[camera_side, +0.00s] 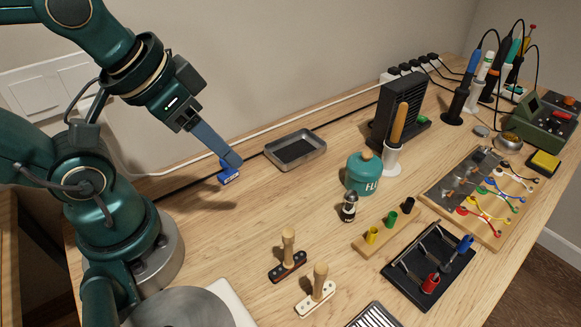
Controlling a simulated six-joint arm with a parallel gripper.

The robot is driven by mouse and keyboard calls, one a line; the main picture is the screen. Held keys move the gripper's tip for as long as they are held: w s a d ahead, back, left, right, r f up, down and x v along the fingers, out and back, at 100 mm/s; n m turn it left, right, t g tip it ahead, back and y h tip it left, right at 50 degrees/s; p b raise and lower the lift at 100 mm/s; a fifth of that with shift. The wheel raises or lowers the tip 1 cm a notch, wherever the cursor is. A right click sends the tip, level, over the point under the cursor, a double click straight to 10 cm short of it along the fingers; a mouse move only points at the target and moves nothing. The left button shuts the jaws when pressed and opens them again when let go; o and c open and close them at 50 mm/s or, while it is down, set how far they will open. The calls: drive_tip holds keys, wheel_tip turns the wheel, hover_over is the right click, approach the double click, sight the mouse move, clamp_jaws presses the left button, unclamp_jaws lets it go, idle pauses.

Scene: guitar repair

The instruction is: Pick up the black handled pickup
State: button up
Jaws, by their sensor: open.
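The black handled pickup (287,266) is a dark bar with an upright wooden handle, standing on the wooden bench near the front middle. A similar cream handled pickup (316,300) stands just in front of it and to the right, apart from it. My gripper (231,169), with grey-blue fingers and a bright blue tip, is open above the bench at the left. It is up and to the left of the black pickup, well apart from it, and nothing shows between its fingers.
A metal tray (296,150) lies near the wall, right of my gripper. A teal flux jar (364,174) and a small dark bottle (348,207) stand right of the pickups. A black tool tray (429,266) lies further right. Bare bench lies between my gripper and the black pickup.

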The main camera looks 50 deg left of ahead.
drive_tip(key=shift+o, duration=0.6)
drive_tip(key=n+g+h, duration=0.9)
drive_tip(key=n, duration=0.1)
approach(288, 239)
drive_tip(key=s+d+f, duration=0.2)
drive_tip(key=s+d, duration=0.1)
drive_tip(key=w+f+n+h, duration=0.1)
drive_tip(key=n, duration=0.1)
drive_tip(key=w+a+f+n+h, duration=0.1)
drive_tip(key=f+n+h, duration=0.1)
drive_tip(key=shift+w+f+h, duration=0.1)
drive_tip(key=shift+w+h, duration=0.15)
drive_tip(key=shift+h, duration=0.05)
drive_tip(key=shift+s+f+n, duration=0.1)
drive_tip(key=shift+f+n, duration=0.2)
drive_tip(key=shift+n, duration=0.1)
drive_tip(key=shift+s+d+f+h, duration=0.1)
drive_tip(key=shift+d+f+h, duration=0.05)
drive_tip(key=shift+f+h, duration=0.15)
drive_tip(key=shift+x, duration=2.2)
